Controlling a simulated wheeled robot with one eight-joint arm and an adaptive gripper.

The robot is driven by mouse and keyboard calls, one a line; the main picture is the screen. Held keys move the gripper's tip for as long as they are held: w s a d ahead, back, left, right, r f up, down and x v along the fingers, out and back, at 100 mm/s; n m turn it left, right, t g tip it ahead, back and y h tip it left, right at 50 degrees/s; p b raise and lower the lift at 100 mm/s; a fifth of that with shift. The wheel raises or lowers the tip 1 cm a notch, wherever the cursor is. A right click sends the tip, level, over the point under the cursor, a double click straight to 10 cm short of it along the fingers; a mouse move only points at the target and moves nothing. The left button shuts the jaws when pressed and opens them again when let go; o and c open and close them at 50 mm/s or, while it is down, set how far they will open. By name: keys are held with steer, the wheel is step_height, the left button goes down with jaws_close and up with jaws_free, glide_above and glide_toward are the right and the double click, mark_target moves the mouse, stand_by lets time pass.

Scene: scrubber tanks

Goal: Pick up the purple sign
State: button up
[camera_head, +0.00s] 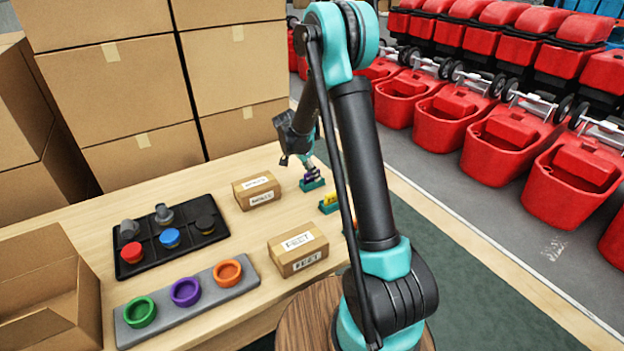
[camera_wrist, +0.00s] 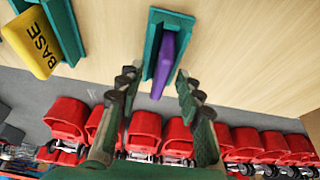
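The purple sign (camera_wrist: 163,64) stands in a teal holder (camera_wrist: 150,45) on the wooden table in the wrist view. In the head view the purple sign (camera_head: 312,174) is small and partly covered by my gripper (camera_head: 308,164). In the wrist view my gripper (camera_wrist: 156,80) is open, with one finger on each side of the sign's line. The sign shows between and beyond the fingertips. No finger visibly touches it.
A yellow sign (camera_wrist: 30,43) reading "BASE" stands in another holder beside it. Two small boxes (camera_head: 257,191) (camera_head: 298,249), a black tray (camera_head: 128,263) and a grey strip with coloured rings (camera_head: 210,292) share the table. Large cartons (camera_head: 113,80) stand behind; red scrubber tanks (camera_head: 500,145) are at right.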

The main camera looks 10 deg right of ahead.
steer(key=shift+c, duration=0.6)
jaws_close()
